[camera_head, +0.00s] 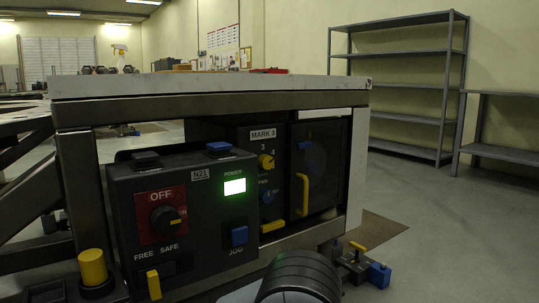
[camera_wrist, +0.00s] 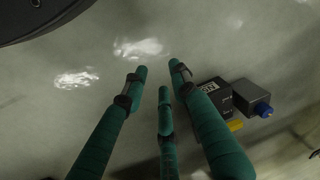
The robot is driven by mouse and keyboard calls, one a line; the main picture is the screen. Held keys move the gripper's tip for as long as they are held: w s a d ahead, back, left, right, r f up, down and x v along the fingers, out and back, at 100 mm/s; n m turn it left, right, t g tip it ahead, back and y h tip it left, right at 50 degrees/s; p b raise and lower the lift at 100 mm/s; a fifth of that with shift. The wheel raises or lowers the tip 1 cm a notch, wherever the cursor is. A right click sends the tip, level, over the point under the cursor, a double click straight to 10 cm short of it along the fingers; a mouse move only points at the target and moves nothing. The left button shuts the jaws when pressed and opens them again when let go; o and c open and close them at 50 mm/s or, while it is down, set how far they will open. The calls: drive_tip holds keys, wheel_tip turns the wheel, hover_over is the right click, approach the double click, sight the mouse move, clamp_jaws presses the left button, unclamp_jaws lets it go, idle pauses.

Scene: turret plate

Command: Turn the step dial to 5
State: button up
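A small yellow dial (camera_head: 266,161) sits on the dark box labelled MARK 3 (camera_head: 263,134), with the figures 3 and 4 legible beside it. The word "step" is not legible, and I cannot tell exactly where its pointer stands. Below it is a small blue dial (camera_head: 267,197). My gripper (camera_wrist: 161,75) shows in the wrist view as green fingers spread apart with nothing between them. It points at the bare floor, away from the yellow dial. In the head view its fingers are not visible.
A nearer control box (camera_head: 190,215) with an OFF switch (camera_head: 165,219), a lit green POWER lamp (camera_head: 234,187) and a blue JOG button (camera_head: 239,235) stands left of the MARK 3 box. The table top (camera_head: 210,84) overhangs both. A yellow handle (camera_head: 302,195) sticks out at right.

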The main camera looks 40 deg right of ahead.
drive_tip(key=o, duration=0.5)
drive_tip(key=w+d+r+m+g+y+p, duration=0.1)
drive_tip(key=w+d+r+m+p, duration=0.2)
drive_tip(key=w+d+m+p, duration=0.2)
drive_tip(key=w+d+m, duration=0.3)
drive_tip(key=m, duration=0.1)
drive_tip(key=shift+w+d, duration=0.15)
drive_tip(key=shift+d, duration=0.1)
drive_tip(key=shift+o, duration=0.6)
drive_tip(key=w+d+r+m+y+p, duration=0.1)
drive_tip(key=w+d+m+y+p, duration=0.1)
drive_tip(key=w+d+m+p, duration=0.2)
drive_tip(key=d+m, duration=0.3)
drive_tip(key=shift+w+r+t+p, duration=0.15)
drive_tip(key=shift+r+t+p, duration=0.15)
drive_tip(key=shift+t, duration=0.1)
drive_tip(key=m+t+h+p, duration=0.6)
drive_tip(key=m+t+p, duration=0.7)
drive_tip(key=t+p, duration=0.6)
approach(269, 163)
drive_tip(key=shift+g, duration=0.6)
drive_tip(key=w, duration=0.6)
drive_tip(key=w+r, duration=0.1)
drive_tip(key=w, duration=0.2)
drive_tip(key=shift+d, duration=0.2)
